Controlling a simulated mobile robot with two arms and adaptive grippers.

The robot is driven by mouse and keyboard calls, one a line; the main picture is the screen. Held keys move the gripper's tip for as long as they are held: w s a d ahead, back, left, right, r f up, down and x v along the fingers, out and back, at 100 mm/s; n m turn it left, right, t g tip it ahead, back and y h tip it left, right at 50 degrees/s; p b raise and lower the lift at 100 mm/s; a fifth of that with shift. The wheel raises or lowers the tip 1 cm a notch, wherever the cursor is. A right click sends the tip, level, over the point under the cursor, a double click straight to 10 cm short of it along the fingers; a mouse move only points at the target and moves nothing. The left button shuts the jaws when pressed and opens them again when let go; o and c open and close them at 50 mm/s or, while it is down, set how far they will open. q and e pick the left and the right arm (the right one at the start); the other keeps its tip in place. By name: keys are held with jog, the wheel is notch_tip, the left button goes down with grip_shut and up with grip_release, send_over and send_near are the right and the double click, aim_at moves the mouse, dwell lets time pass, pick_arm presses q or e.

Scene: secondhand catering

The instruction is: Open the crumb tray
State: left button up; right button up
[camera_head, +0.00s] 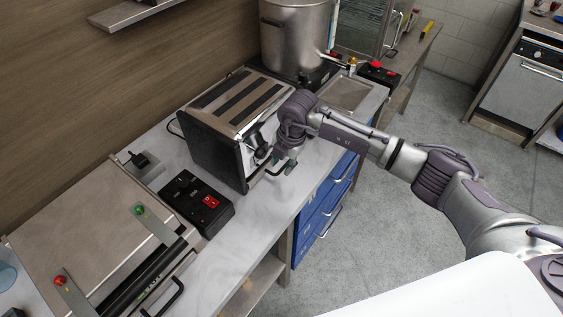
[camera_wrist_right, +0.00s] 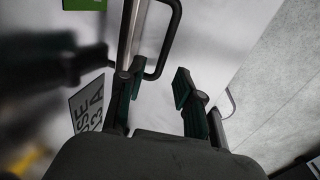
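The toaster (camera_head: 213,137) stands on the counter, with a steel slotted top and a dark side. The crumb tray's black bar handle (camera_head: 281,171) is low on the toaster's front; it also shows in the right wrist view (camera_wrist_right: 171,45), joined to the tray's narrow metal front (camera_wrist_right: 131,35). My right gripper (camera_head: 287,162) is at this handle. In the right wrist view its fingers (camera_wrist_right: 158,80) are apart, the handle's near end beside the left fingertip and partly reaching into the gap. I cannot tell whether they touch. My left gripper is not in view.
A contact grill (camera_head: 95,240) and a black switch box (camera_head: 197,203) with a red switch stand left of the toaster. A large steel pot (camera_head: 296,40) is behind it. Blue drawers (camera_head: 322,209) with handles are below the counter. The counter before the toaster is mostly clear.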

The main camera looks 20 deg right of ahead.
jog(key=shift+w+a+f, duration=0.1)
jog(key=shift+a+f, duration=0.05)
jog(key=shift+f, duration=0.8)
grip_shut()
